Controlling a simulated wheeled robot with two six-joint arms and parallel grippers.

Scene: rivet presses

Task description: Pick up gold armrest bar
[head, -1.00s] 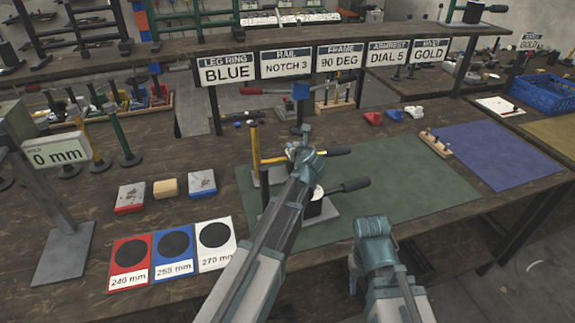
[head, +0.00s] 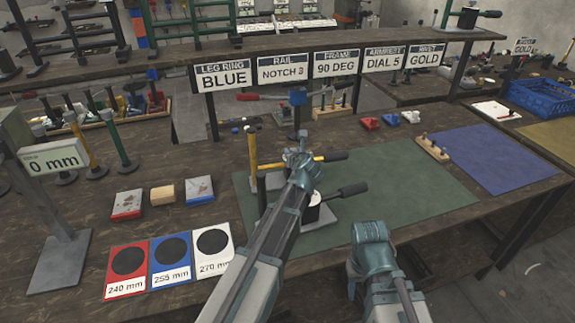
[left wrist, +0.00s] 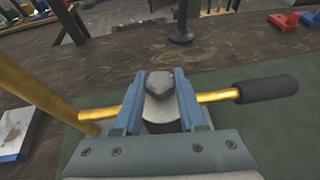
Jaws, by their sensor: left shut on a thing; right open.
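A gold bar with a black grip (head: 336,156) lies level over the green mat; it also shows in the left wrist view (left wrist: 220,95). My left gripper (head: 302,160) is over its middle. In the left wrist view its blue fingers (left wrist: 158,100) are shut on a grey hub (left wrist: 158,86), with gold bar showing on both sides.
A second press lever with a black grip (head: 346,190) is close to my left arm. Signs (head: 385,58) hang from the shelf. Size cards (head: 170,262) and small blocks (head: 163,195) are at left.

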